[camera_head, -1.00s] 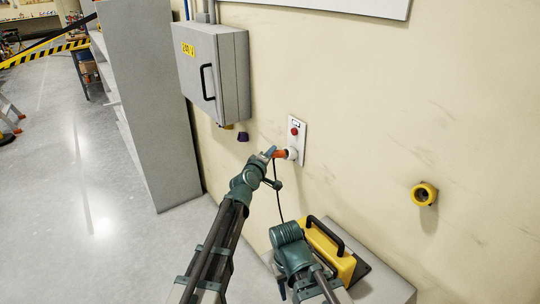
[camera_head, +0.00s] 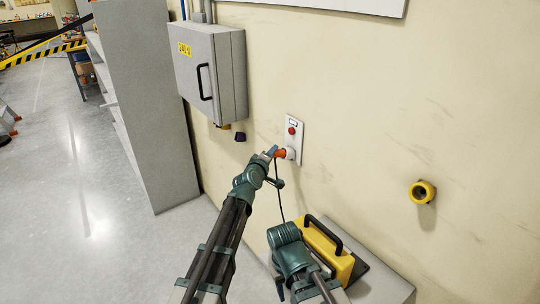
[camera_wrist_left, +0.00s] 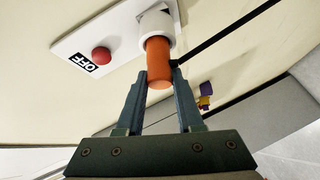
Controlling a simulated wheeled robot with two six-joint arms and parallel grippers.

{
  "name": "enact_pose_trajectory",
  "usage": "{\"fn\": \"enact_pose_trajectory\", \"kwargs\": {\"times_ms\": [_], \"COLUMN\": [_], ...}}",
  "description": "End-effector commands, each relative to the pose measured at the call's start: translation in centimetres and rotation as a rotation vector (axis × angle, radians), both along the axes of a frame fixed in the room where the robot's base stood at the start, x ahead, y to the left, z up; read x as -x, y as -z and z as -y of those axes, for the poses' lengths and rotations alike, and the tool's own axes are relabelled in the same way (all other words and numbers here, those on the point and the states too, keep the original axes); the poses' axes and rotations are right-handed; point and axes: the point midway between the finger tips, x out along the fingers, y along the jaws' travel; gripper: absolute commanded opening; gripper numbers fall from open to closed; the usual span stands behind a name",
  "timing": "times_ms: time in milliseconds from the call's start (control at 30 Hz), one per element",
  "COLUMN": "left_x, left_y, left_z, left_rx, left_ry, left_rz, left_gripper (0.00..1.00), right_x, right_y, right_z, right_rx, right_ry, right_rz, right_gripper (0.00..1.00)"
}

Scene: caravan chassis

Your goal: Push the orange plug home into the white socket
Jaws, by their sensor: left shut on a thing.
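The orange plug (camera_head: 281,154) is at the white socket (camera_head: 291,154) on the wall plate. In the left wrist view, the plug (camera_wrist_left: 158,62) points into the round white collar of the socket (camera_wrist_left: 156,24), lined up with it; its front end is inside or hidden by the collar, and a length of orange body stays outside. I cannot tell how deep it sits. My left gripper (camera_wrist_left: 160,78) is shut on the plug, one finger on each side. It also shows in the head view (camera_head: 272,153). My right arm is low in the head view; its gripper cannot be made out.
A red button (camera_wrist_left: 101,55) and an OFF label (camera_wrist_left: 83,64) sit beside the socket. A black cable runs from the plug. A grey wall box (camera_head: 228,75) hangs up left. A yellow-black case (camera_head: 325,245) stands below, and a yellow ring fitting (camera_head: 423,192) is right.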

Motion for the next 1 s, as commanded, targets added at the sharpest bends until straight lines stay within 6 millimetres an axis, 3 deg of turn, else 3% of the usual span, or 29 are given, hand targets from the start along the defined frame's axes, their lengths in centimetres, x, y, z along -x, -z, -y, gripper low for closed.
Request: {"fn": "enact_pose_trajectory", "kwargs": {"times_ms": [1000], "left_x": [-1.4], "left_y": [0.9], "left_z": [1.9], "left_rx": [0.003], "left_ry": [-0.001], "left_rz": [0.003], "left_gripper": [0.00], "right_x": [0.2], "right_y": [1.0], "right_z": [0.0], "right_rx": [-0.003], "right_ry": [0.001], "right_rz": [-0.004], "right_gripper": [0.50]}}
